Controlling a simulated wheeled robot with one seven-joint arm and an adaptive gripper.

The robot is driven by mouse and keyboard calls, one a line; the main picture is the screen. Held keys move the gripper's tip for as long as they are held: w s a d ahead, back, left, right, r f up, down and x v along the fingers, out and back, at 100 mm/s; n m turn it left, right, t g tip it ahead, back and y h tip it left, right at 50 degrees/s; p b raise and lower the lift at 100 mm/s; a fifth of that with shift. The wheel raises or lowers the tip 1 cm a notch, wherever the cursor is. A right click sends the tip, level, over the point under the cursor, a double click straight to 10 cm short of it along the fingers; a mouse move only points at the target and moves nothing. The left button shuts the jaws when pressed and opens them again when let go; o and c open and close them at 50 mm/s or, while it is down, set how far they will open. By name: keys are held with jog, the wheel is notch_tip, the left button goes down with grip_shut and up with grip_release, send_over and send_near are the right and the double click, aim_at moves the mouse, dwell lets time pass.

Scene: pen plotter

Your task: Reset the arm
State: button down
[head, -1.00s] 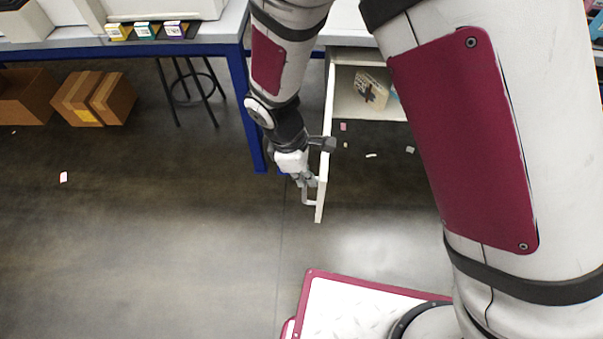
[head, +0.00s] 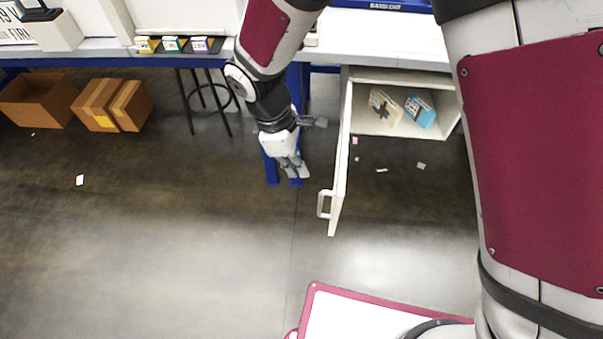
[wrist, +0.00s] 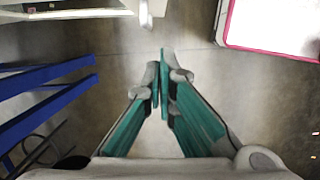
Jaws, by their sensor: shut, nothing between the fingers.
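My gripper (head: 297,172) hangs left of the open white cabinet door (head: 341,165) in the head view, apart from its handle (head: 323,204). Its fingers are together with nothing between them; they also show shut in the wrist view (wrist: 159,98) above bare floor. My arm reaches down from the top of the head view, in front of the bench. In the wrist view the white door (wrist: 70,12) is at the top left, with its handle (wrist: 146,14) beyond the fingertips.
The open cabinet (head: 380,75) holds a tan box (head: 385,107) and a blue box (head: 420,110). A blue bench leg (head: 299,100) stands close behind my gripper. A stool (head: 205,100) and cardboard boxes (head: 112,104) are to the left. The floor in front is clear.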

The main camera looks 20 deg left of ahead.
jog(key=shift+r, duration=0.35)
jog(key=s+d+r+m+y, duration=0.15)
jog(key=d+r+m, duration=0.75)
jog(key=d+r, duration=0.95)
jog(key=s+d+r+m+t+y, duration=0.1)
jog(key=s+d+r+m, duration=0.1)
jog(key=s+d+m, duration=0.55)
jog(key=s+d+r+m, duration=0.25)
jog(key=s+d, duration=0.25)
jog(key=s, duration=0.5)
notch_tip(320, 180, up, 16)
jog(key=t+p, duration=0.3)
jog(key=p, duration=1.2)
jog(key=shift+w+a, duration=0.2)
